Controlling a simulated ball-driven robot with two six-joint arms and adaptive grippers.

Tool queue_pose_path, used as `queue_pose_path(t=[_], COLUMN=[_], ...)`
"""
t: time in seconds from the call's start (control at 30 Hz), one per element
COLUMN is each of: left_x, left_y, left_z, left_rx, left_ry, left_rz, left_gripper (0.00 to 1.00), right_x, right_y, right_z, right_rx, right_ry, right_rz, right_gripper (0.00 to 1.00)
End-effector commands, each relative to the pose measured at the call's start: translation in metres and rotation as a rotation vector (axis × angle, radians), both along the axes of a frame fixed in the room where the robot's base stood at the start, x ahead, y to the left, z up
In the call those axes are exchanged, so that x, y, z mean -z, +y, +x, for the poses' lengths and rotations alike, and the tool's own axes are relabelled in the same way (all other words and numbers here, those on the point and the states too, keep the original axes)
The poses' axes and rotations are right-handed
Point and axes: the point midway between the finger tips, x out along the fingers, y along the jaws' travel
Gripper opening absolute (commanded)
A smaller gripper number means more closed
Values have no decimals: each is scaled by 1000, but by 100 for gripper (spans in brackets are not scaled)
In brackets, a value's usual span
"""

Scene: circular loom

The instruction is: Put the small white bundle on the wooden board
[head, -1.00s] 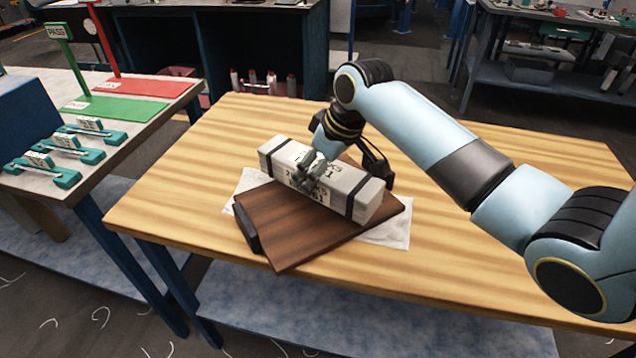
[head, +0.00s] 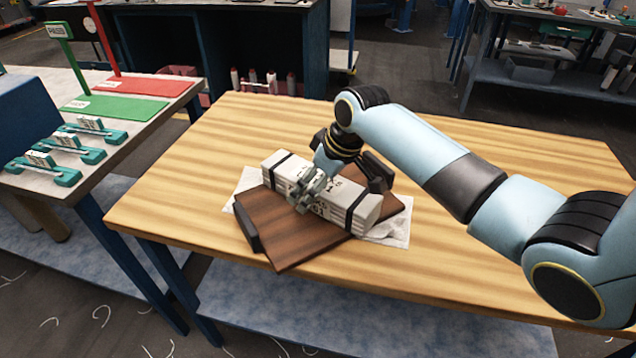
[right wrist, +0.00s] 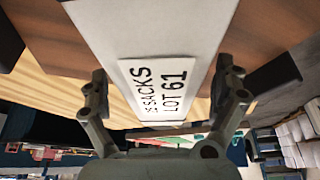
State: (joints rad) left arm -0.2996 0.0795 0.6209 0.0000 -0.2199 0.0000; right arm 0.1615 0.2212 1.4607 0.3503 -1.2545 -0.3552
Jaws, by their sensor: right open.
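The small white bundle (head: 335,197) is a long pale block with two black straps and a printed label. It lies on the dark wooden board (head: 290,246), set across it at an angle. My right gripper (head: 308,192) is over the bundle's middle and hides part of it. In the right wrist view my right gripper (right wrist: 163,88) is open, one finger on each side of the bundle (right wrist: 130,30), with its label between them. I cannot tell whether the fingers touch it. My left gripper is out of view.
The board has dark raised end pieces (head: 247,228) and rests on a white sheet (head: 397,233) on a striped wooden table (head: 480,150). The table is otherwise clear. At left another table holds green (head: 92,106) and red (head: 150,86) mats and several teal holders (head: 50,171).

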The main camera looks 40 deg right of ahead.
Motion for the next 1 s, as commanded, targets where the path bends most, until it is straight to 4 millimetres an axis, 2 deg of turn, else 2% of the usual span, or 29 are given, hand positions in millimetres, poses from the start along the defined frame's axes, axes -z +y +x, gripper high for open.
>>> queue_pose_path(t=[0.17,0.27,0.5,0.7,0.83,1.0], left_x=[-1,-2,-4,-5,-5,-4], left_y=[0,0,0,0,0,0], left_z=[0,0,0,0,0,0], left_rx=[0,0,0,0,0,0], left_ry=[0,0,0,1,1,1], left_rz=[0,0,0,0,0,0], left_gripper=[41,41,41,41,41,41], right_x=[-6,-19,-69,-101,-111,-113], right_y=[-1,-3,-10,-13,-14,-14], right_z=[-1,-7,-26,-38,-42,-44], right_rx=[0,0,-1,-1,0,1], right_ry=[-1,-1,-4,-1,-1,1], right_rz=[-1,-1,-4,-1,-1,1], right_gripper=[98,98,98,98,98,98])
